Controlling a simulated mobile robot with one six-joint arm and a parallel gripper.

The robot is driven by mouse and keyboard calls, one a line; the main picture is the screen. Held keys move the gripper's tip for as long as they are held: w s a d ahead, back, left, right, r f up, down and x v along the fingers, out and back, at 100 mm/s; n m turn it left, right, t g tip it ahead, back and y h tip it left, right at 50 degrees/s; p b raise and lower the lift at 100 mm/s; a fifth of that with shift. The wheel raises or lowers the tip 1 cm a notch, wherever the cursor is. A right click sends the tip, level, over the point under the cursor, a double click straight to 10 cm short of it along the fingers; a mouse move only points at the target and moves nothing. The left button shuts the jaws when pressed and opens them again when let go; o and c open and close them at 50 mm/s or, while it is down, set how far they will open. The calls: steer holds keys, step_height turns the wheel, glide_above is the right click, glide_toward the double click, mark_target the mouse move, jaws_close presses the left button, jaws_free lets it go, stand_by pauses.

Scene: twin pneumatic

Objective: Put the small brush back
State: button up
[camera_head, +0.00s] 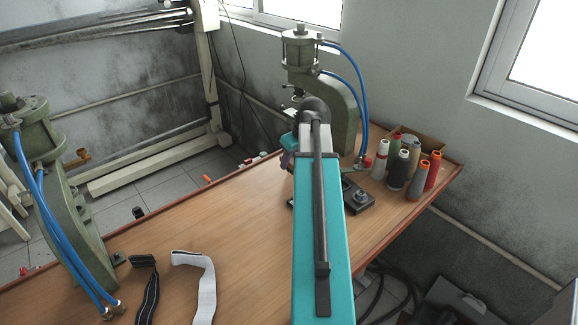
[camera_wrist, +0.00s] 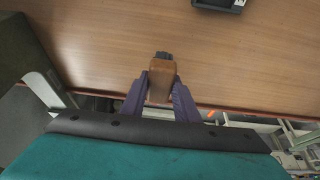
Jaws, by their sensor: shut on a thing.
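The small brush (camera_wrist: 161,82) has a brown wooden body and a dark tip, which may be its bristles. It shows in the wrist view between the purple fingers of my gripper (camera_wrist: 160,92), which is shut on it. Wood-coloured table top lies beyond the brush; I cannot tell how far the brush is from it. In the head view my gripper (camera_head: 286,160) is mostly hidden behind my arm, near the far edge of the table, and the brush cannot be made out.
The wooden table (camera_head: 235,215) is mostly clear in the middle. A green press (camera_head: 342,105) stands at its far end, another press (camera_head: 65,190) at the left. Thread spools (camera_head: 397,170) and a cardboard box (camera_head: 425,146) stand far right. Straps (camera_head: 197,280) lie near front. A black object (camera_wrist: 222,4) shows in the wrist view.

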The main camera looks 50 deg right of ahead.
mark_target(290, 166)
steer(key=shift+w+d, duration=0.1)
stand_by(0.3)
steer(key=shift+w+d, duration=0.3)
steer(key=shift+w, duration=0.05)
steer(key=shift+s+a+f+p, duration=0.1)
steer(key=shift+f+p, duration=0.2)
steer(key=shift+f, duration=0.05)
steer(key=shift+f+p, duration=0.5)
steer(key=shift+f, duration=0.95)
steer(key=shift+f, duration=0.15)
steer(key=o, duration=1)
steer(key=shift+r, duration=0.25)
steer(key=shift+b+v, duration=1.2)
steer(key=shift+v, duration=4.7)
